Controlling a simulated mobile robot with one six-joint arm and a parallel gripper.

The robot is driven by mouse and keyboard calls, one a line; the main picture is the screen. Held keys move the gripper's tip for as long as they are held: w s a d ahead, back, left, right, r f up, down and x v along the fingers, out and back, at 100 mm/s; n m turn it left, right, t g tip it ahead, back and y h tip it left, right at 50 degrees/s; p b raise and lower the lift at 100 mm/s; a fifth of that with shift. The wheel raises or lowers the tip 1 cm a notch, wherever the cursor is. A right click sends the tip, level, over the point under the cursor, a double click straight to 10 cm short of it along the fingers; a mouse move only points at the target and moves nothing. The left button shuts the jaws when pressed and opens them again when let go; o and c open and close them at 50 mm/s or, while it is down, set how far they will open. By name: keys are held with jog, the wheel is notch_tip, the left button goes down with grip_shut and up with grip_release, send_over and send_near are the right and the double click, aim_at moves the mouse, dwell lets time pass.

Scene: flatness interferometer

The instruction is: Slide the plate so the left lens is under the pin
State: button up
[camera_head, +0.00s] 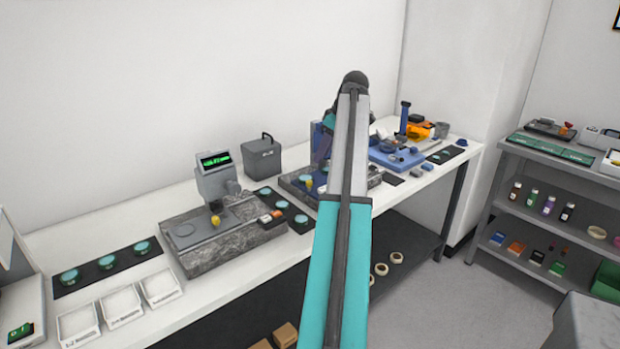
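Three teal lenses sit in a row on a black strip (127,254) at the left of the bench; its left lens (69,276) is nearest the left end. A second black strip (284,200) with teal lenses lies right of a grey gauge (217,183). The gauge stands on a speckled stone base (238,245), with a small yellow piece (215,221) below its head. I cannot tell which plate and pin are meant. My gripper is hidden or out of frame.
My teal and grey arm rises through the middle, covering part of the bench. White trays (122,307) stand at the front left. A grey box (261,158) stands at the back. Blue equipment (397,155) fills the far right end. A shelf unit (555,165) stands right.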

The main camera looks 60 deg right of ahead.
aim_at(310, 181)
jog(key=p+x, duration=0.1)
jog(key=x, duration=1.1)
jog(key=shift+p, duration=0.4)
jog(key=shift+s, duration=0.1)
grip_shut()
